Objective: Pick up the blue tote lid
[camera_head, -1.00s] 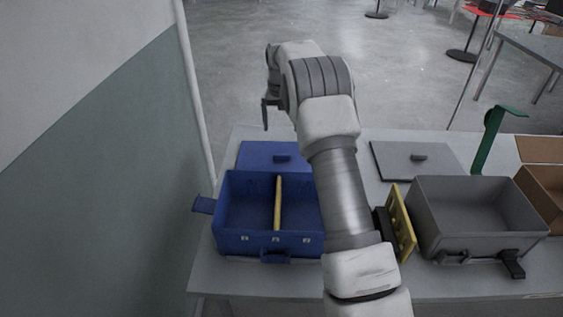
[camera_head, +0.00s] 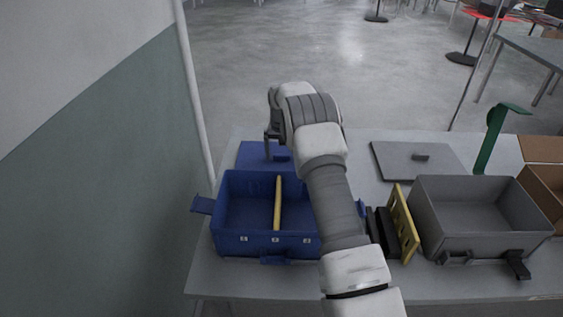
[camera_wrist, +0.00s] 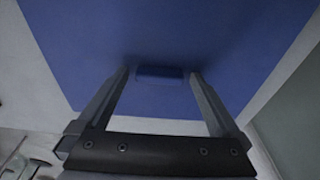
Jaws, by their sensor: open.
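The blue tote lid (camera_head: 252,153) lies flat on the table behind the blue tote (camera_head: 232,205), with a small raised handle on its top. My gripper (camera_head: 271,144) points down over the lid, and my arm hides part of the lid's right side. In the wrist view the lid (camera_wrist: 230,40) fills most of the picture. Its handle (camera_wrist: 160,72) shows between the tips of my open gripper (camera_wrist: 160,78). The fingers are on either side of the handle; I cannot tell whether they touch it.
A yellow divider (camera_head: 277,203) stands inside the blue tote. To the right are a grey tote (camera_head: 480,215), a grey lid (camera_head: 400,160), a yellow slotted piece (camera_head: 403,222), a green stand (camera_head: 490,140) and a cardboard box (camera_head: 545,185). A pole and wall (camera_head: 100,150) border the left.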

